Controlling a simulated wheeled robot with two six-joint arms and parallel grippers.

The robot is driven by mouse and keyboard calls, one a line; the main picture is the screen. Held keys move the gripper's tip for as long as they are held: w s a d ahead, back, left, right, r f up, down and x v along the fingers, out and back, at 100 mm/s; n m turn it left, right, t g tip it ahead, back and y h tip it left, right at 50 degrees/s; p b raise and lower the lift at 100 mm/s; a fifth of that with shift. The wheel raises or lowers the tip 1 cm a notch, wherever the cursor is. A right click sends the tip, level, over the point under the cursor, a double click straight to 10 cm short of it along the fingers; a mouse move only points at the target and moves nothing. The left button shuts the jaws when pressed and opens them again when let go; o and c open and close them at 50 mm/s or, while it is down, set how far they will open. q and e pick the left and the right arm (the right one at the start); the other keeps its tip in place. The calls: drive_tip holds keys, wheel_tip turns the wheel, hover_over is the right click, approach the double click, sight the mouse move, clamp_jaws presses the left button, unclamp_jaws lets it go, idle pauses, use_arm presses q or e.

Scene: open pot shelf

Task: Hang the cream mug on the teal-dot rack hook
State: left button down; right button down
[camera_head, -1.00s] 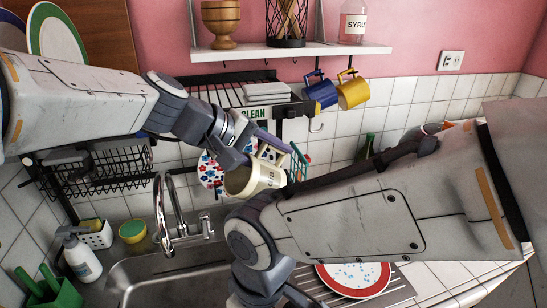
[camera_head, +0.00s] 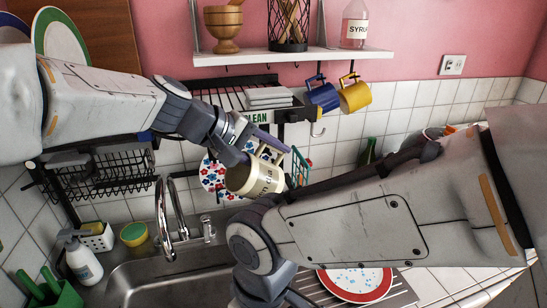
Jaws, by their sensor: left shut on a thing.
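The cream mug (camera_head: 262,180) with dark lettering hangs tilted in the air in front of the tiled wall, above the sink. My left gripper (camera_head: 262,144) comes in from the left and is shut on the mug at its handle side. Rack hooks run below the white shelf. A blue mug (camera_head: 321,97) and a yellow mug (camera_head: 356,96) hang there, to the upper right of the cream mug. I cannot make out a teal dot. My right arm crosses the lower right, and its gripper is out of view.
A wire rack (camera_head: 235,90) holding white stacked items is behind my left gripper. A flower-patterned thing (camera_head: 212,172) is behind the cream mug. The tap (camera_head: 160,215) and sink (camera_head: 150,285) are below. A red-rimmed plate (camera_head: 357,283) lies at lower right, partly behind my right arm.

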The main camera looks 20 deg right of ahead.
use_arm(q)
drive_tip(key=shift+w, duration=0.2)
idle(0.3)
drive_tip(key=shift+w+f, duration=0.2)
drive_tip(key=shift+w, duration=0.05)
drive_tip(key=shift+w+f, duration=0.1)
drive_tip(key=shift+w, duration=0.1)
